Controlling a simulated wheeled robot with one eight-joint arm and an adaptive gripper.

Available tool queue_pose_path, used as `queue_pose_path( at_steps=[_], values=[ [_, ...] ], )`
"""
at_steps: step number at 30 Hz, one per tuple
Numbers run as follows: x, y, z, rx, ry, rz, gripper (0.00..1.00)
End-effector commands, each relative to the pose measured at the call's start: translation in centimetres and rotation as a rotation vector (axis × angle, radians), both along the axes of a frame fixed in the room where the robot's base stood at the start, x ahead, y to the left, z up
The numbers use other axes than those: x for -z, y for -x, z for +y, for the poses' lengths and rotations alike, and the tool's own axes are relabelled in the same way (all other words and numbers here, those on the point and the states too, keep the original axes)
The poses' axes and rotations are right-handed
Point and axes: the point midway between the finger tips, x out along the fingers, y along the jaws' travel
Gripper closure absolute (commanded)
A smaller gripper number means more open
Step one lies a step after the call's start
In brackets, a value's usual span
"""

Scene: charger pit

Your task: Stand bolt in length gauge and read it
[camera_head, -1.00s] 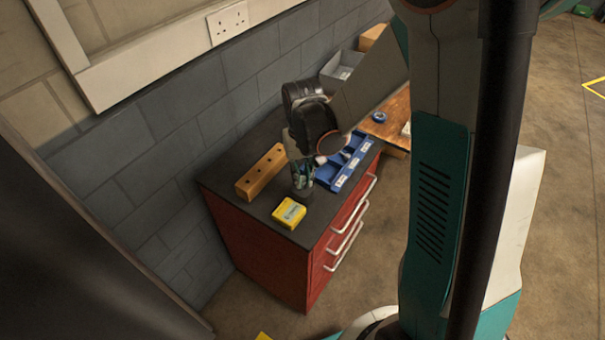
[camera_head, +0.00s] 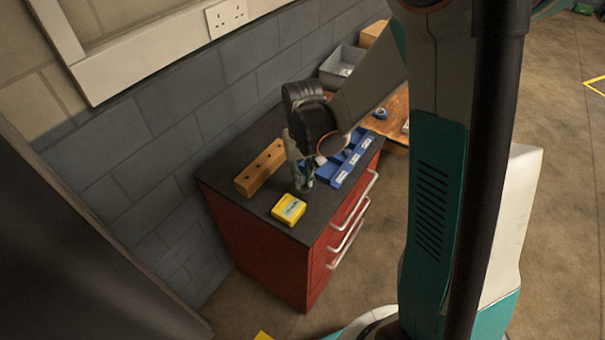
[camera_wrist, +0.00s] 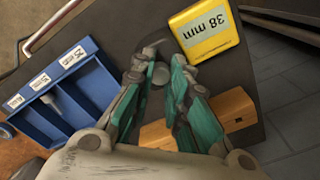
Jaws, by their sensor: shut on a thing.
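A yellow gauge box (camera_wrist: 205,30) lies on the dark cabinet top, its display reading "38 mm", upside down in the wrist view. It also shows in the head view (camera_head: 289,209), where the reading is too small to make out. My gripper (camera_wrist: 160,68) points down at the cabinet top beside the box and is shut on a bolt. The bolt's round grey end (camera_wrist: 160,75) shows between the fingertips; the rest is hidden. In the head view my gripper (camera_head: 303,184) is just behind the yellow box. I cannot tell how deep the bolt stands in the gauge.
A wooden block with holes (camera_head: 261,167) lies at the wall side of the red cabinet (camera_head: 262,255). A blue compartment tray (camera_wrist: 65,100) with labels is on the gripper's other side. A grey bin (camera_head: 342,66) stands farther back, near a wooden bench.

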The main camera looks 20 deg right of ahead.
Motion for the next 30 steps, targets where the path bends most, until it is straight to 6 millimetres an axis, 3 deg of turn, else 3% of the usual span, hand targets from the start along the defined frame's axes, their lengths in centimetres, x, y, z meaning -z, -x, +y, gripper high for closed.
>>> queue_pose_path(
  at_steps=[9,10,12,23,30],
  values=[
    [0.7,0.0,0.0,0.000,0.000,0.000,1.00],
    [0.6,0.0,0.0,0.000,0.000,0.000,0.78],
    [0.6,0.0,0.0,0.000,0.000,0.000,0.62],
    [0.5,0.0,0.0,0.000,0.000,0.000,0.61],
    [-1.8,0.0,0.0,0.000,0.000,0.000,0.61]
  ],
)
